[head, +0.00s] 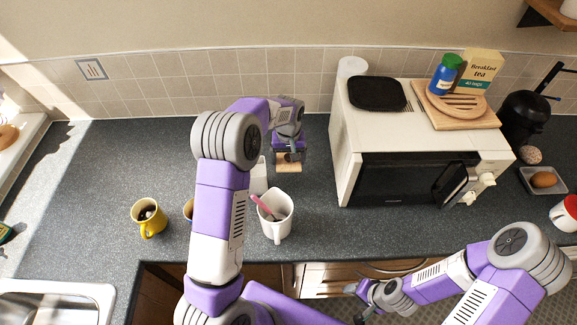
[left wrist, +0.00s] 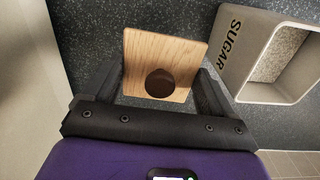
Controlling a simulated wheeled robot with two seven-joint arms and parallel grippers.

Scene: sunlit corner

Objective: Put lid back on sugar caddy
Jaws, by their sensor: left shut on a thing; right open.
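The square wooden lid (left wrist: 150,48) with a dark round knob (left wrist: 160,84) is between the fingers of my left gripper (head: 288,157), which is shut on it. In the head view the lid (head: 289,168) shows just below the fingers. The white sugar caddy (left wrist: 245,50), marked SUGAR, stands open on the counter, to the right of the lid in the left wrist view. In the head view the caddy (head: 259,178) is left of the lid, partly hidden by my left arm. My right gripper (head: 360,294) is open and empty, low at the counter's front.
A white mug with a pink utensil (head: 276,217) stands in front of the caddy. A yellow mug (head: 148,218) is further left, and another cup (head: 188,209) is mostly hidden by my arm. The microwave (head: 410,150) stands to the right.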

